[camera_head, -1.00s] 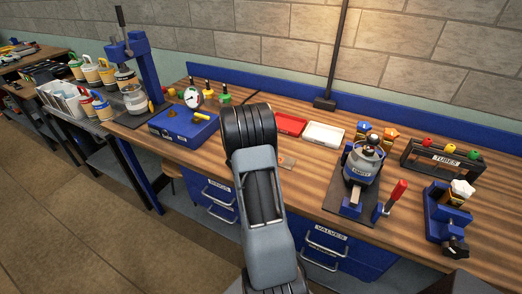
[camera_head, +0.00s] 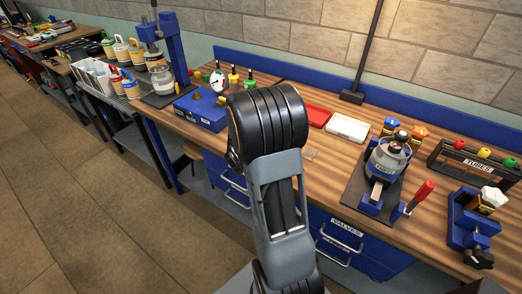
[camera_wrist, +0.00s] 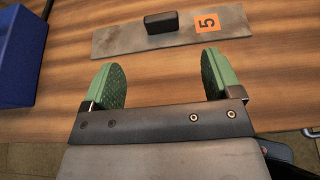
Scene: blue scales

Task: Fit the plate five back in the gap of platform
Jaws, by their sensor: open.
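Plate five (camera_wrist: 120,40) is a flat grey plate with a black block handle (camera_wrist: 161,22) and an orange label marked 5 (camera_wrist: 207,22). It lies flat on the wooden bench in the wrist view. My gripper (camera_wrist: 161,62), with green pads, is open and empty. In the picture, its fingertips point toward the plate's near edge, and the handle appears beyond and between them. I cannot make out the platform's gap.
A blue box (camera_head: 200,108) with a brass knob and a dial stands left of my arm; a blue body (camera_wrist: 18,60) is at left in the wrist view. Red (camera_head: 318,116) and white (camera_head: 347,127) trays lie behind the plate. A clamp fixture (camera_head: 387,170) stands right.

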